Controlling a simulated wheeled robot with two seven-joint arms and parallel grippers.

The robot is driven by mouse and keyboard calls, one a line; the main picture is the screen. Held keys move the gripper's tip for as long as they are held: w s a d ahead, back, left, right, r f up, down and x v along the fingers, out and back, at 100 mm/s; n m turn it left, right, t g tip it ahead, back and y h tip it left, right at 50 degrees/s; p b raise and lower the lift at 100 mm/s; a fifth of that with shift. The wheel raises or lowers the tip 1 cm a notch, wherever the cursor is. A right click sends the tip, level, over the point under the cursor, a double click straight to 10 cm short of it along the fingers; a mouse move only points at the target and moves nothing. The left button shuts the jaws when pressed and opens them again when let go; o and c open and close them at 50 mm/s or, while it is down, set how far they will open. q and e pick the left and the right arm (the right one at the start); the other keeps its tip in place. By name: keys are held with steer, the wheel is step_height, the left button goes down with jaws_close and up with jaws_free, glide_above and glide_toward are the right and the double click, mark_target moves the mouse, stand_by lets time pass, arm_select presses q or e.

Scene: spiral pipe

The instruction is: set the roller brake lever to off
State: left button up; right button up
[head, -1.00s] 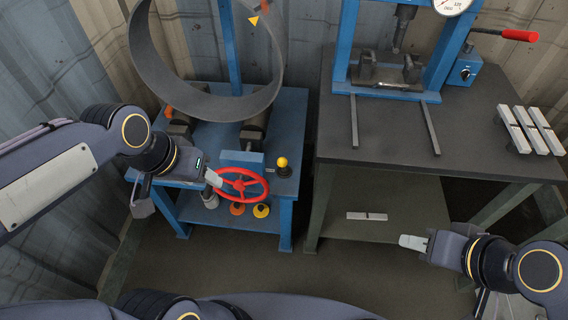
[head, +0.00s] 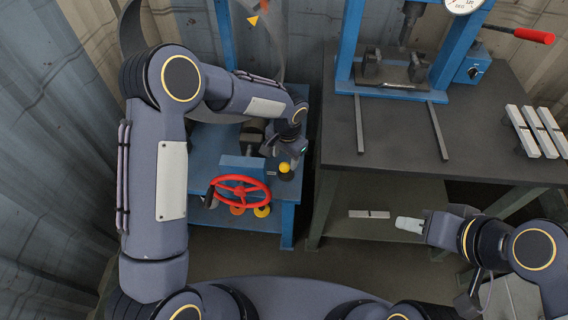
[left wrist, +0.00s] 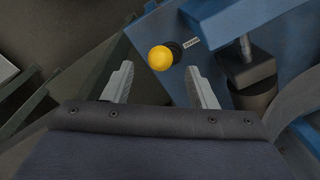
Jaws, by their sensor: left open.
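The roller brake lever shows as a yellow ball knob (head: 284,168) on a dark base at the right front of the blue roller bench. In the left wrist view the yellow knob (left wrist: 160,58) lies between the lines of my two fingers, around the level of their tips, with a small label beside its base. My left gripper (head: 272,150) is open and empty, close to the knob in the head view; its fingers (left wrist: 158,68) show apart in the left wrist view. I cannot tell the remaining depth gap. My right gripper (head: 410,225) is by the dark table; its finger gap is unclear.
A red handwheel (head: 239,191) is left of the knob. The large metal ring (head: 130,30) is partly hidden behind my left arm. A dark table (head: 400,150) with a blue press stands right, carrying pale bars (head: 537,132).

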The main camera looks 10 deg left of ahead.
mark_target(284, 164)
arm_select(q)
step_height(284, 164, down, 5)
steer(key=shift+a+r, duration=0.1)
steer(key=shift+a, duration=0.05)
steer(key=shift+w, duration=0.1)
jaws_close()
stand_by(0.3)
